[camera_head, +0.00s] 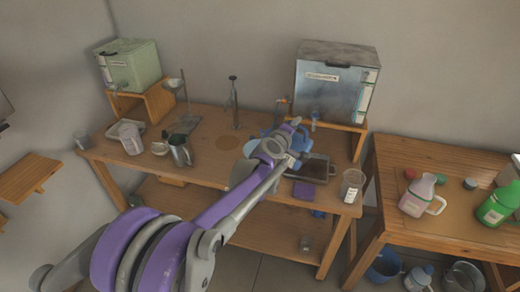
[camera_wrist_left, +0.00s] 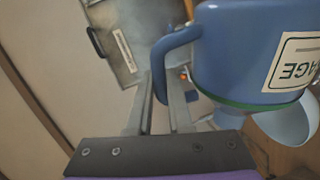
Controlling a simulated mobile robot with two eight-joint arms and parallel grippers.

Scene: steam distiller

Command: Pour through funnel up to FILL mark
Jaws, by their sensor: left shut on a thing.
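My left gripper (camera_head: 284,146) reaches over the middle of the left bench. In the left wrist view the gripper (camera_wrist_left: 160,82) is shut on the handle (camera_wrist_left: 172,42) of a blue jug (camera_wrist_left: 237,48). The jug's label appears upside down and shows the letters "AGE". In the head view the jug (camera_head: 251,147) is mostly hidden behind my arm. A pale blue-grey curved piece (camera_wrist_left: 287,124) shows below the jug; I cannot tell whether it is the funnel. A grey metal box (camera_head: 335,85) with a label stands on a wooden riser. No FILL mark is readable. My right gripper is not seen.
A dark tray (camera_head: 317,168), a purple block (camera_head: 304,190) and a clear labelled cup (camera_head: 352,185) are near the bench's right end. A metal jug (camera_head: 180,151), a clear jug (camera_head: 131,138) and a green box (camera_head: 130,65) are left. Bottles occupy the right table (camera_head: 445,232).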

